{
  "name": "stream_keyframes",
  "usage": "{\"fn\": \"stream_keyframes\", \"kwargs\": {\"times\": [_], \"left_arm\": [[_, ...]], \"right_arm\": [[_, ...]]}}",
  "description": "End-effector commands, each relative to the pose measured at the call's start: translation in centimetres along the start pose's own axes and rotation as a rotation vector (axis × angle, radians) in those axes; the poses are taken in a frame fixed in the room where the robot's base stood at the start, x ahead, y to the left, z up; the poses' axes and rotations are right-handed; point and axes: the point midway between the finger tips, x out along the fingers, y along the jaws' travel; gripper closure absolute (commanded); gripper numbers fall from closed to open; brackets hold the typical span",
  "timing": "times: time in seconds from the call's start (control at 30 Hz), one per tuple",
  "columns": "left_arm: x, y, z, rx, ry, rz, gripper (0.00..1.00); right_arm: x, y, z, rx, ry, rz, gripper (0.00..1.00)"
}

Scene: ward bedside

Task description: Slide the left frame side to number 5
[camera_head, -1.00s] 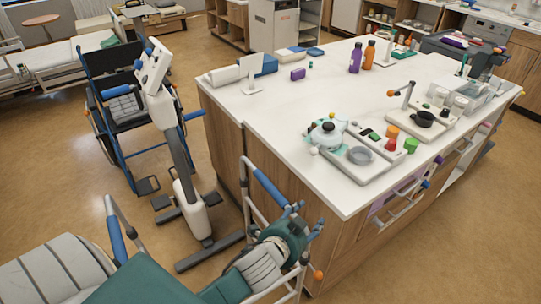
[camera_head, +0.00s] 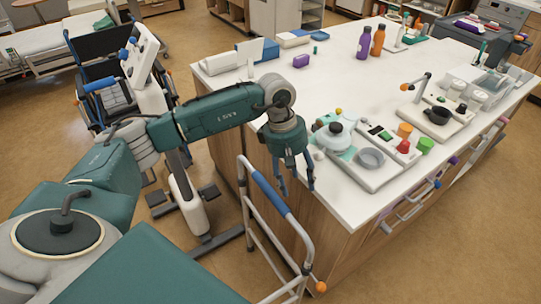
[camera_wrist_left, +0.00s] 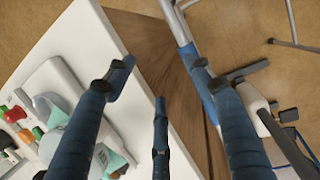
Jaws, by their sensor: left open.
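A metal frame side with a blue padded grip (camera_head: 272,194) stands at the near left corner of the counter, with an orange ball at its lower end. It also shows in the left wrist view as a tube with a blue sleeve (camera_wrist_left: 187,54). My left gripper (camera_head: 297,182) is open and empty, fingers pointing down, just beyond the blue grip at the counter's edge. In the left wrist view its spread fingers (camera_wrist_left: 162,68) are apart, the right one overlapping the tube; contact cannot be told. No number 5 is legible. My right gripper is out of view.
The white counter (camera_head: 340,80) carries a tray (camera_head: 370,180) with a kettle, red, orange and green items near the gripper. A white upright device (camera_head: 185,196) and a wheelchair (camera_head: 98,86) stand behind my arm. Floor at the lower right is clear.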

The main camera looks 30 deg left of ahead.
Motion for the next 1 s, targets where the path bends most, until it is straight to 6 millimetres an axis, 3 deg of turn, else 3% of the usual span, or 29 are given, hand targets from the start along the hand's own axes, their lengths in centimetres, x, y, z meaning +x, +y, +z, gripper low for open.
{"fn": "stream_keyframes", "kwargs": {"times": [0.03,0.13,0.37,0.57,1.0], "left_arm": [[-0.9,-0.7,-2.1,0.011,0.062,-0.031,0.47],[-2.3,-2.0,-5.1,0.023,0.148,-0.088,0.47],[-3.1,-3.2,-7.2,0.030,0.208,-0.133,0.47],[-1.5,-3.4,-7.5,0.030,0.205,-0.133,0.47],[4.8,-4.2,-8.7,0.030,0.203,-0.132,0.47]], "right_arm": [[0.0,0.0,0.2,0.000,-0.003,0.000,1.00],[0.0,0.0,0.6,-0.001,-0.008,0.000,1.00],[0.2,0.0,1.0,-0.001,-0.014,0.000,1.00],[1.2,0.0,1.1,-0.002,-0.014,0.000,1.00],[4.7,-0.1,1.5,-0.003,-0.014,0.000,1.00]]}}
